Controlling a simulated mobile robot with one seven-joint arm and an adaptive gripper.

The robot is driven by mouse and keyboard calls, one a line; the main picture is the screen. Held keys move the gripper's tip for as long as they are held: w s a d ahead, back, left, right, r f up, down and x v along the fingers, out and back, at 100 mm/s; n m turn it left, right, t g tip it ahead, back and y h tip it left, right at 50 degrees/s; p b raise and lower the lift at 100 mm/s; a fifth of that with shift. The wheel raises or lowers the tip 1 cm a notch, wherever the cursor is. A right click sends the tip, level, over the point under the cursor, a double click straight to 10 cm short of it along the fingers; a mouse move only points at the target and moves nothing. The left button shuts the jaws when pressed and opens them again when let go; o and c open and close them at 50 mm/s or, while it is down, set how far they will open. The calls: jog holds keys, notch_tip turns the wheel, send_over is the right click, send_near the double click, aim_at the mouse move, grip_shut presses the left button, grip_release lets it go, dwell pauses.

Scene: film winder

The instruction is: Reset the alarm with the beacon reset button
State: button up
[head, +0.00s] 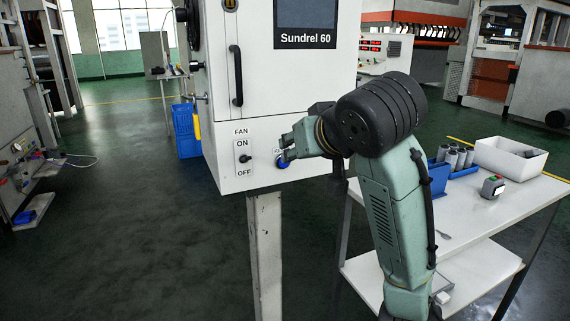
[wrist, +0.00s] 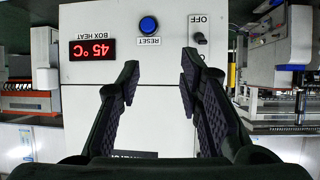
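In the wrist view, which is upside down, a round blue button (wrist: 149,25) labelled RESET sits on the white cabinet panel. Part of it shows in the head view as a blue spot (head: 281,161) at my fingers. My gripper (wrist: 159,68) is open and empty, with a finger on each side of the picture's middle and the button beyond the fingertips. In the head view my gripper (head: 286,150) is close in front of the cabinet's (head: 222,130) lower front. I cannot tell whether it touches the button. No beacon is visible.
A FAN ON/OFF switch (head: 245,158) is just left of my gripper. A red display (wrist: 91,49) reading 45 °C is on the same panel. A long black handle (head: 236,75) is above. A white table (head: 500,215) with a white bin (head: 510,157) stands at right.

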grip_shut()
dwell(1.4)
